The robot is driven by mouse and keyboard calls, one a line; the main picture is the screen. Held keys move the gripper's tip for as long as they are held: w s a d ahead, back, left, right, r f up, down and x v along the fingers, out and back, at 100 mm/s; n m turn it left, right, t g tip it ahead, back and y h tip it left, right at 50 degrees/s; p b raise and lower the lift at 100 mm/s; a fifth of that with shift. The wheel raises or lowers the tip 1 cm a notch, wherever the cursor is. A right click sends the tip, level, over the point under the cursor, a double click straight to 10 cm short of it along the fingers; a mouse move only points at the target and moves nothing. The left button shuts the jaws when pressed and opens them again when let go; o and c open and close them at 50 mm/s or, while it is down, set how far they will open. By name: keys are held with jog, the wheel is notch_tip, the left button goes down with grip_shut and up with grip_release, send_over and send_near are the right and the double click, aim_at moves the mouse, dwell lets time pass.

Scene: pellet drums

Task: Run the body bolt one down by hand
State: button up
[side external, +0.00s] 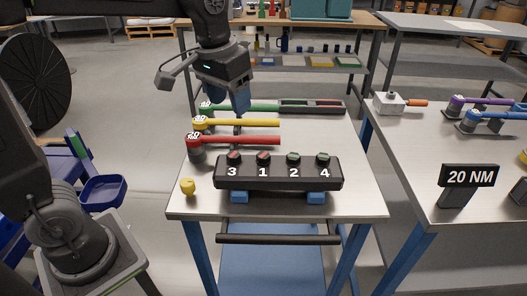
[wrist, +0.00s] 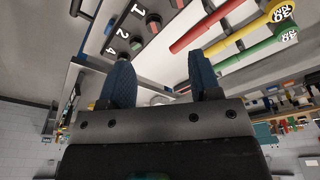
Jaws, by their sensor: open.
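The black body block (side external: 235,182) stands on blue feet at the front of the bench, its bolts labelled 3, 1, 2, 4 from left to right. Body bolt one (side external: 263,156) has a reddish head and is second from the left; it also shows in the wrist view (wrist: 153,22). Bolt three (side external: 234,156) is also reddish; bolts two (side external: 293,157) and four (side external: 322,157) look greenish. My gripper (side external: 239,104) points down over the wrenches, behind the block. In the wrist view, its blue fingers (wrist: 162,82) are apart with nothing between them.
Red (side external: 240,141), yellow (side external: 240,122) and green (side external: 250,108) torque wrenches lie behind the block, near my fingertips. A small yellow piece (side external: 187,186) is at front left. A 20 NM sign (side external: 469,177) stands on the right table. The bench's right side is clear.

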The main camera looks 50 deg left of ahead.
jog(key=g, duration=0.2)
send_over(263, 155)
jog(key=f, duration=0.2)
jog(key=shift+n, duration=0.3)
notch_tip(263, 155, down, 14)
jog(key=shift+f, duration=0.1)
jog(key=shift+c, duration=0.2)
jog(key=c, duration=0.9)
